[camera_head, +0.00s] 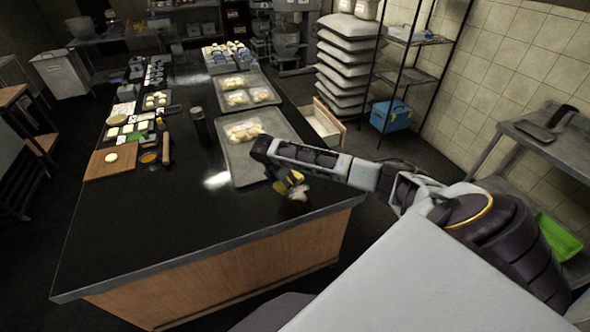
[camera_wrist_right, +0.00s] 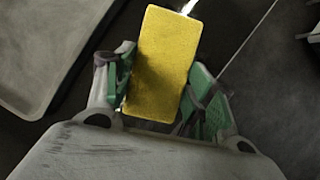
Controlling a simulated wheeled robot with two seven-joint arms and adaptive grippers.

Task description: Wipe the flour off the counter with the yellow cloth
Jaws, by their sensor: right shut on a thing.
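The yellow cloth (camera_wrist_right: 163,62) shows in the right wrist view as a flat rectangular block between the two green-padded fingers of my right gripper (camera_wrist_right: 162,95). The gripper is shut on it. In the head view my right gripper (camera_head: 290,186) is low over the near right part of the black counter (camera_head: 150,228), close to its right edge, and little of the cloth shows. A small whitish patch (camera_head: 301,194) lies by the fingertips; it looks like flour, but I cannot tell for sure. My left gripper is not in view.
Trays with dough (camera_head: 246,134) stand just beyond my right gripper. A wooden board (camera_head: 111,161), a rolling pin (camera_head: 166,149) and a dark cylinder (camera_head: 198,126) are at the left and middle. The near counter is clear.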

